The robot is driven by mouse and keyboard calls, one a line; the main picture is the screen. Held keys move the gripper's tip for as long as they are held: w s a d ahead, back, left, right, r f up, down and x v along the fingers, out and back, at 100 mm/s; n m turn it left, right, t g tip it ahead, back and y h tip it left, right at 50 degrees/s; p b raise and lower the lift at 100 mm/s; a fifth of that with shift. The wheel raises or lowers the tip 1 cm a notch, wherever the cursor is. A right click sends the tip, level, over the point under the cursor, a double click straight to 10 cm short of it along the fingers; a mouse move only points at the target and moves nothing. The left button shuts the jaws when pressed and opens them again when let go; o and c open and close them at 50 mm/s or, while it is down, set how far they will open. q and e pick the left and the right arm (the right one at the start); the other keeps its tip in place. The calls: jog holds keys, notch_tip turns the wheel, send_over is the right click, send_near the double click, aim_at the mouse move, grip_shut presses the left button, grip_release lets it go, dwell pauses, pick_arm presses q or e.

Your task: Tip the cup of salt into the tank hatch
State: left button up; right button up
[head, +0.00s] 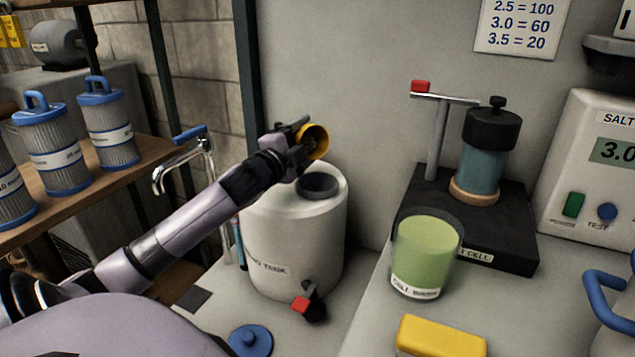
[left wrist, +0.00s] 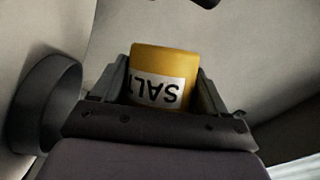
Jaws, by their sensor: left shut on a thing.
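The yellow salt cup (head: 317,141) is held in my left gripper (head: 303,150), above the white tank (head: 291,243). The cup is tilted onto its side, its open end facing right in the head view. In the left wrist view the yellow cup (left wrist: 164,65) sits between both fingers of the left gripper (left wrist: 162,90), its SALT label upside down. The round dark tank hatch (head: 317,185) is open on the tank top, just below the cup. It also shows as a dark ring (left wrist: 45,103) in the left wrist view. Whether salt is falling cannot be told. My right gripper is out of view.
A blue cap (head: 250,340) lies on the counter before the tank. A red-handled valve (head: 308,303) sticks out at the tank's front. A beaker of green liquid (head: 427,254), a yellow block (head: 440,338) and a test cell stand (head: 470,210) are to the right.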

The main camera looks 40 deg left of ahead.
pick_arm(q)
jog(key=shift+r, duration=0.15)
jog(key=shift+d+f+m+b, duration=0.15)
jog(key=shift+f+m+b, duration=0.1)
jog(key=shift+m+b, duration=0.25)
jog(key=shift+t, duration=0.3)
dwell(0.3)
jog(key=shift+d+f+m+b, duration=0.15)
jog(key=shift+f+m+b, duration=0.05)
jog(key=shift+m+b, duration=0.35)
jog(key=shift+s+d+r+m+t+b, duration=0.1)
jog(key=shift+d+r+m+t+b, duration=0.15)
jog(key=shift+m+t+b, duration=0.35)
dwell(0.8)
jog(key=shift+s+d+r+m+t+h+b, duration=0.1)
jog(key=shift+d+r+m+t+h+b, duration=0.15)
jog(key=shift+m, duration=0.45)
jog(key=shift+d+r+m+t+h+b, duration=0.1)
jog(key=shift+m+t+h+b, duration=0.2)
jog(key=shift+m, duration=0.35)
jog(key=shift+s+d+r+m+t+h+b, duration=0.15)
jog(key=shift+m+h, duration=0.2)
jog(key=shift+m, duration=0.35)
dwell(2.8)
